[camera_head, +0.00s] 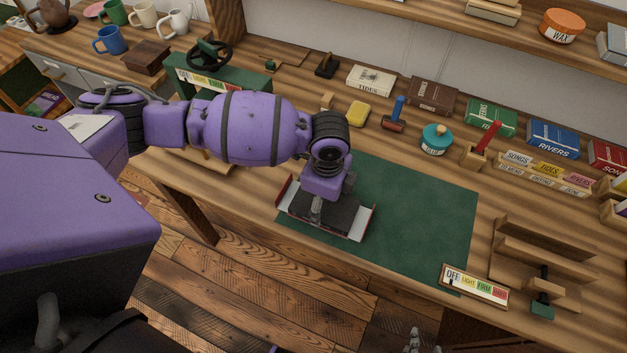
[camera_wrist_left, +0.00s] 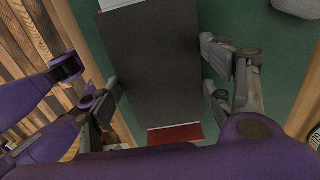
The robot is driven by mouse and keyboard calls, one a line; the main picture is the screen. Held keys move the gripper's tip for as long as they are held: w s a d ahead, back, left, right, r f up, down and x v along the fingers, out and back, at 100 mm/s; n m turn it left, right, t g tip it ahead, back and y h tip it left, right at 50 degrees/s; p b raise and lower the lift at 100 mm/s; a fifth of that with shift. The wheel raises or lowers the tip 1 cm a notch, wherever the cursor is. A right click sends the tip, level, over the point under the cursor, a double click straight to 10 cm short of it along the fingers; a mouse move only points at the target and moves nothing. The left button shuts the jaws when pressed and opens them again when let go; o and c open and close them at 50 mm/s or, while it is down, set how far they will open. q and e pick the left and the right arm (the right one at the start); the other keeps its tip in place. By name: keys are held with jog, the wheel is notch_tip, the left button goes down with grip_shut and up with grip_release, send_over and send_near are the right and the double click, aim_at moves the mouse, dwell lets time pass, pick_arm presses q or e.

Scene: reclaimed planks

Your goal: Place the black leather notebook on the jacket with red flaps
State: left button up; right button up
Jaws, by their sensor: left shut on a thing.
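The black leather notebook (camera_head: 341,214) is in the grip of my left gripper (camera_head: 316,212), over the green mat. It also shows as a dark slab in the left wrist view (camera_wrist_left: 152,65), with a finger at each long side. The jacket with red flaps (camera_head: 362,225) lies under it; a red flap (camera_wrist_left: 175,134) and pale edges show past the notebook's ends. The notebook looks lined up with the jacket, but I cannot tell whether it touches it. Only grey tips of my right gripper (camera_head: 418,343) show at the bottom edge.
The green mat (camera_head: 430,205) is clear to the right. A label strip (camera_head: 474,286) and a wooden stand (camera_head: 540,262) are at right. Behind lie books, a yellow block (camera_head: 358,113), a teal tin (camera_head: 436,139) and a green press (camera_head: 215,75).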

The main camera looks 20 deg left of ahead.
aim_at(325, 204)
pick_arm(q)
jog(key=shift+w+r, duration=0.1)
jog(key=o, duration=1.3)
notch_tip(325, 204, up, 12)
jog(key=shift+r+p, duration=0.1)
jog(key=shift+p, duration=0.45)
